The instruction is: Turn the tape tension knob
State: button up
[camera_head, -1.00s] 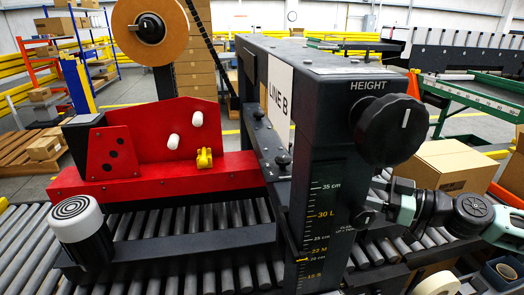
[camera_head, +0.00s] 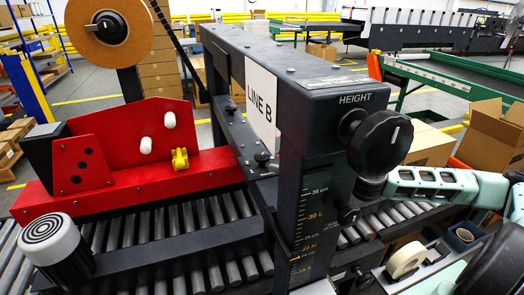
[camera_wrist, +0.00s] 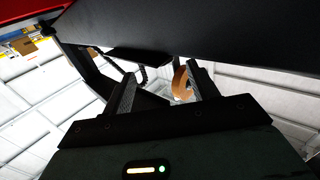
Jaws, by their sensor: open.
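An orange-brown tape roll (camera_head: 103,38) with a black hub knob (camera_head: 109,27) stands at the top left in the head view. No label shows whether this is the tension knob. A small black knob (camera_head: 262,158) sits on the side of the dark frame. The large black HEIGHT knob (camera_head: 380,142) is on the frame's near end. In the wrist view, my gripper (camera_wrist: 162,75) is open and empty beneath a dark beam. The tape roll (camera_wrist: 181,83) shows beyond the fingers, apart from them.
The dark frame (camera_head: 300,82) with the LINE B sign stands between my arm and the red unit (camera_head: 130,150). Rollers (camera_head: 200,222) run below. A tray with a cream tape roll (camera_head: 406,260) is at lower right. Cardboard boxes (camera_head: 490,135) stand behind.

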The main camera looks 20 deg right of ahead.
aim_at(269, 158)
jog(key=p+x, duration=0.1)
jog(key=x, duration=0.5)
jog(key=shift+w+a+p, duration=0.1)
jog(key=shift+w+p, duration=0.05)
jog(key=shift+p, duration=0.15)
jog(key=c, duration=0.9)
